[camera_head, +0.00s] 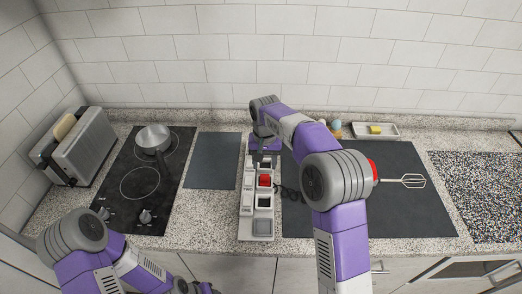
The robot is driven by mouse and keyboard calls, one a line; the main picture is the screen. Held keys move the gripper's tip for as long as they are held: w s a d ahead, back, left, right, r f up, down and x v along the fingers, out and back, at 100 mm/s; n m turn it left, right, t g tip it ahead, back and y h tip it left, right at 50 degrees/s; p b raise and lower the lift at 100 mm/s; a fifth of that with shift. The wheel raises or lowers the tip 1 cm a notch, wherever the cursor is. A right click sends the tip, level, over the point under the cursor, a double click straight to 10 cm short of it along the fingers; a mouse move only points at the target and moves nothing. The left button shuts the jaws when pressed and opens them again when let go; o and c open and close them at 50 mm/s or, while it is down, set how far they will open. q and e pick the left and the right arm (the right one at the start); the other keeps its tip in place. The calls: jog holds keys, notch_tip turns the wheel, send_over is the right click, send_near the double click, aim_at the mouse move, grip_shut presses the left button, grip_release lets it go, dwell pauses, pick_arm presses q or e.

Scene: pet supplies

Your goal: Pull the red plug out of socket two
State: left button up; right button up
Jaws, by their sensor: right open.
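The red plug (265,181) sits in one of the sockets of a pale power strip (247,207) that lies front to back on the counter. My right gripper (264,160) is open and points down over the strip, just behind the red plug in the head view. Whether its fingers touch the plug cannot be told at this size. A dark cord (289,192) runs out to the right of the strip. My left arm is at the lower left, away from the strip, and its fingers do not show.
A stove (140,184) with a pot (153,138) and a toaster (82,149) stand left. A whisk-like mixer tool (405,181) lies on the dark mat (350,215), partly behind my right arm. A tray (375,131) with a yellow sponge is at the back.

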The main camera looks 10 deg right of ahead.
aim_at(265, 175)
jog(key=f, duration=0.4)
jog(key=f+b, duration=0.1)
jog(key=f, duration=0.1)
jog(key=shift+s+f, duration=0.1)
jog(key=shift+s, duration=0.2)
jog(key=shift+f, duration=0.45)
jog(key=shift+w, duration=0.1)
jog(key=c, duration=0.8)
jog(key=shift+r+p, duration=1.9)
jog(key=shift+r, duration=0.45)
